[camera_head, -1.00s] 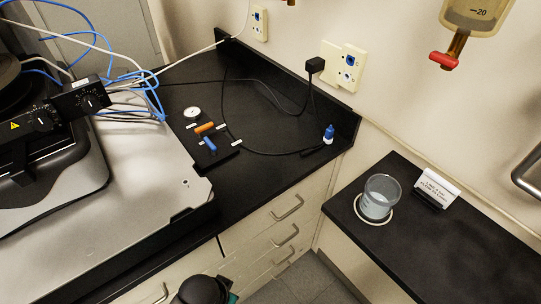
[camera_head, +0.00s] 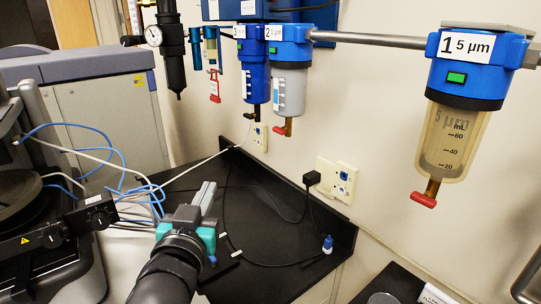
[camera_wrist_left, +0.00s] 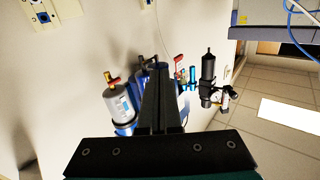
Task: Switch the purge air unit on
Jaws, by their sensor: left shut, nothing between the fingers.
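An air line runs along the wall with three blue-headed filters: one marked 1 5 µm (camera_head: 468,65) at the right, one marked 2 (camera_head: 290,65), and one marked 3 (camera_head: 254,70). Left of them are a small part with a red tag (camera_head: 214,88) and a black regulator (camera_head: 172,45) with a round gauge (camera_head: 154,37). I see no label reading purge air unit. My left gripper (camera_head: 207,192) is shut and empty above the bench, below the filters. In the left wrist view its fingers (camera_wrist_left: 162,95) point toward the filters, partly hiding them. The right gripper is not in view.
The black bench (camera_head: 270,215) carries a cable and a blue-capped item (camera_head: 327,244). My left arm mostly hides the small lever panel there. Wall sockets (camera_head: 338,180) are behind. The instrument with blue and white cables (camera_head: 95,215) stands left.

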